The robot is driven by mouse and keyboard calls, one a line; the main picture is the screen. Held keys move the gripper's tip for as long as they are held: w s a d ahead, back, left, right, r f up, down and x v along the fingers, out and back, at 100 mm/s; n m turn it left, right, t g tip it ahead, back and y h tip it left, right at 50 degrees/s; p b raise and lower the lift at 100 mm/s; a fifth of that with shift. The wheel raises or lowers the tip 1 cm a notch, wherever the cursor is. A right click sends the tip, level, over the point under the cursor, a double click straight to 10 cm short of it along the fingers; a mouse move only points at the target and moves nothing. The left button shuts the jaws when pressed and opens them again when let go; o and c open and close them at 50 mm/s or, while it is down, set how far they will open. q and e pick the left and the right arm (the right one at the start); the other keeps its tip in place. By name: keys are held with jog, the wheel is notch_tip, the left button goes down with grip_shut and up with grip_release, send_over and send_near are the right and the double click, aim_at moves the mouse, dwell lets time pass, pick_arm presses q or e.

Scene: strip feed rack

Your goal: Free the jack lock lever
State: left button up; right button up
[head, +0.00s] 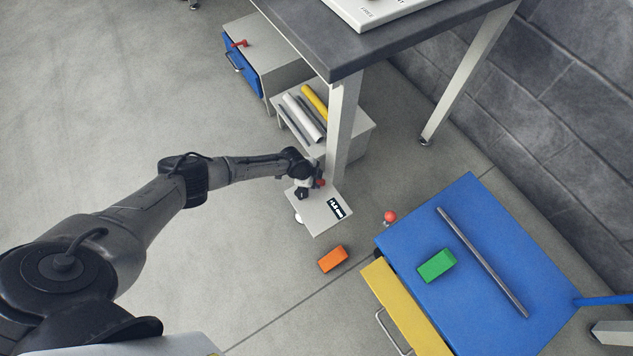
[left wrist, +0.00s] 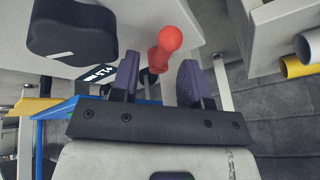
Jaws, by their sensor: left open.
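A red lever with a round knob (left wrist: 165,48) stands at a light grey box with a black label in the left wrist view. My right gripper is not in view.
A dark-topped table (head: 345,62) stands close behind, its pale leg (head: 342,120) right beside the gripper. An orange block (head: 333,259) lies on the floor. A blue-topped cabinet (head: 530,270) bears a green block (head: 437,265) and a grey rod (head: 482,262). Open floor lies left.

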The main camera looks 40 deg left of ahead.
pick_arm(q)
jog(key=shift+w+d+f, duration=0.15)
jog(key=shift+d+f, duration=0.05)
jog(key=shift+f, duration=0.2)
jog(key=c, duration=0.7)
jog(key=shift+r+n+p, duration=0.25)
jog(key=shift+n+p, duration=0.15)
jog(key=shift+p, duration=0.2)
jog(key=shift+c, duration=0.2)
jog(key=shift+n+p, duration=0.3)
jog(key=shift+d+f+y, duration=0.1)
jog(key=shift+f+y, duration=0.1)
jog(key=shift+y, duration=0.1)
jog(key=o, duration=0.7)
